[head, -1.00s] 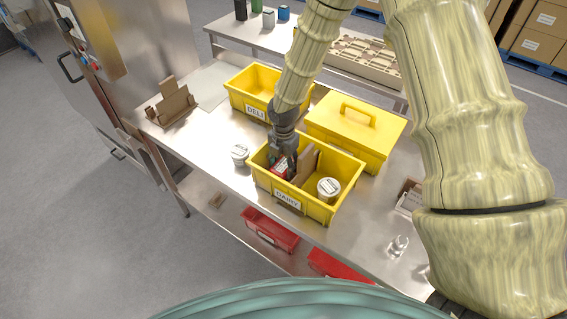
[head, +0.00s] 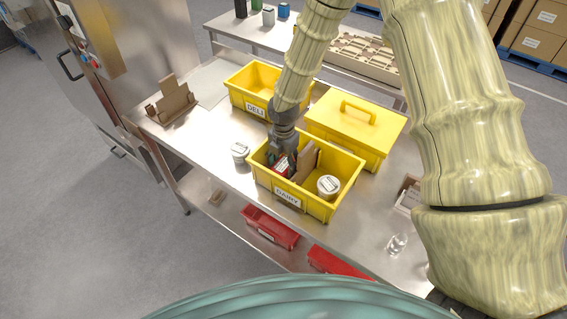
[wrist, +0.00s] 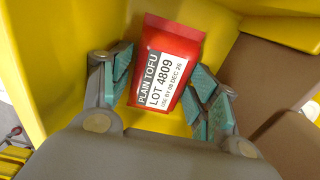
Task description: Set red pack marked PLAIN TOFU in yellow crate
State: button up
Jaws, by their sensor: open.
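The red pack (wrist: 168,62) labelled PLAIN TOFU, LOT 4809, is inside the left part of the yellow DAIRY crate (head: 318,208), left of a brown cardboard divider (head: 304,162). In the head view the red pack (head: 283,167) is partly hidden by my gripper. My gripper (head: 284,158) reaches down into this crate. In the wrist view its teal-padded fingers (wrist: 164,92) stand apart on either side of the pack, with gaps visible near the pads. Another yellow crate, marked DELI (head: 240,102), stands behind to the left and looks empty where it shows.
A white round tub (head: 328,187) sits right of the divider in the DAIRY crate. Another tub (head: 240,152) stands on the steel table left of it. A lidded yellow box (head: 355,128) stands close behind. A glass (head: 397,244) is at the table's right front.

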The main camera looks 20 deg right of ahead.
aim_at(283, 163)
notch_tip(283, 163, up, 12)
jog(key=b, duration=0.3)
jog(key=shift+f, duration=0.15)
dwell(0.6)
